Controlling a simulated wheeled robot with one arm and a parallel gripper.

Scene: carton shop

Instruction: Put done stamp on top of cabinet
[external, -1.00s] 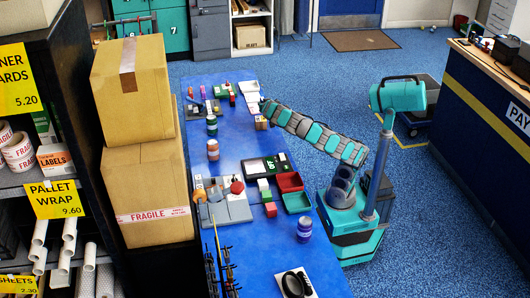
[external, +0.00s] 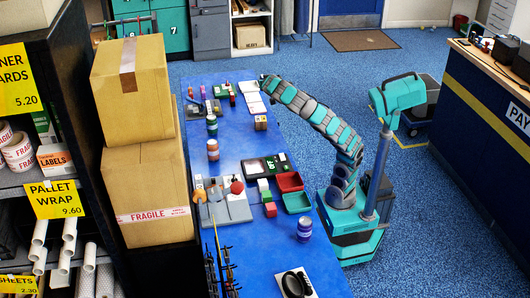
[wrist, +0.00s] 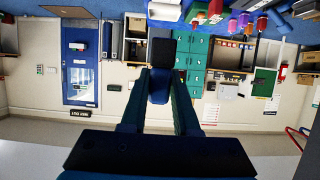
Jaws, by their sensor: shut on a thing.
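My gripper (wrist: 159,100) is shut on a small dark block with a blue part, which looks like the done stamp (wrist: 161,55); no label on it can be read. In the external view my gripper (external: 266,82) is raised over the far right part of the blue table, and the held stamp is too small to make out there. A grey cabinet (external: 210,33) stands at the back wall beside teal lockers (external: 172,30). The lockers also show in the wrist view (wrist: 196,62), which is upside down. I cannot tell which of these is the task's cabinet.
The blue table (external: 236,142) carries small boxes, jars, a grey tray (external: 228,212), and red (external: 289,182) and green (external: 297,202) bins. Tall cartons (external: 145,180) stand left of it. Blue floor is open behind the table and to the right. A counter (external: 490,95) stands at right.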

